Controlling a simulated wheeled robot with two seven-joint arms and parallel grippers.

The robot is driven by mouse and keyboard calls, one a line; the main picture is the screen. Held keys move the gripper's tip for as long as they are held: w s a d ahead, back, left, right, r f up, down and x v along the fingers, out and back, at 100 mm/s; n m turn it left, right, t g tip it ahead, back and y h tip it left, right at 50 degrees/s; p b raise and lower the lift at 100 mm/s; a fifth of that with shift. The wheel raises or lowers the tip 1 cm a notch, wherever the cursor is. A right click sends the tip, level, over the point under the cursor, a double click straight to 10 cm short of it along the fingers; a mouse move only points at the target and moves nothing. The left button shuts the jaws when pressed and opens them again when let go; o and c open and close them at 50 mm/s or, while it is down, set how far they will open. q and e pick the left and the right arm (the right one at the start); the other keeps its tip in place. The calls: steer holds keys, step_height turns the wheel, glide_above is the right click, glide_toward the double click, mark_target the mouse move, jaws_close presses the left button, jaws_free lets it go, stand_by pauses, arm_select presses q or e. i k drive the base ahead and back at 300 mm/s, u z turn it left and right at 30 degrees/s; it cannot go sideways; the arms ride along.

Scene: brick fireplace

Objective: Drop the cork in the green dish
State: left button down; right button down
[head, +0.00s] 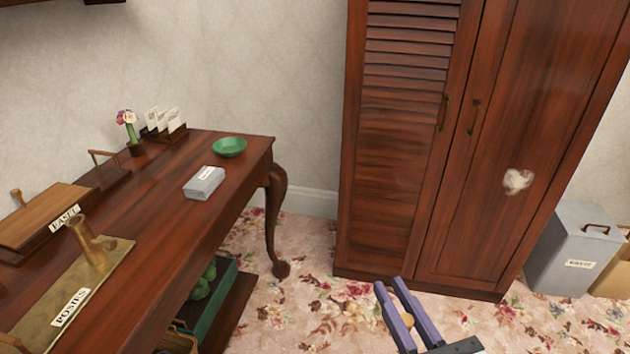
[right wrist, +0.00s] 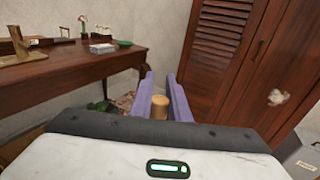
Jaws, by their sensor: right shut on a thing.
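The green dish (head: 229,147) sits at the far right end of the wooden table, near its back corner. It also shows small in the right wrist view (right wrist: 125,43). My right gripper (head: 388,288) is away from the table, in front of the wardrobe and to the right of the dish. Its purple fingers are shut on the cork (right wrist: 160,106), a small tan cylinder held between them. The cork also shows between the fingers in the head view (head: 407,321). My left gripper is not in view.
On the table (head: 165,220), a grey labelled box (head: 204,183) lies just in front of the dish. A flower vase (head: 130,132), a card holder (head: 165,127) and a brass tray (head: 75,292) stand further left. The wardrobe (head: 400,210) stands behind my gripper.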

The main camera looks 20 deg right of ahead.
mark_target(230, 148)
steer(key=z, duration=1.5)
steer(key=i, duration=1.95)
steer(key=u, duration=3.4)
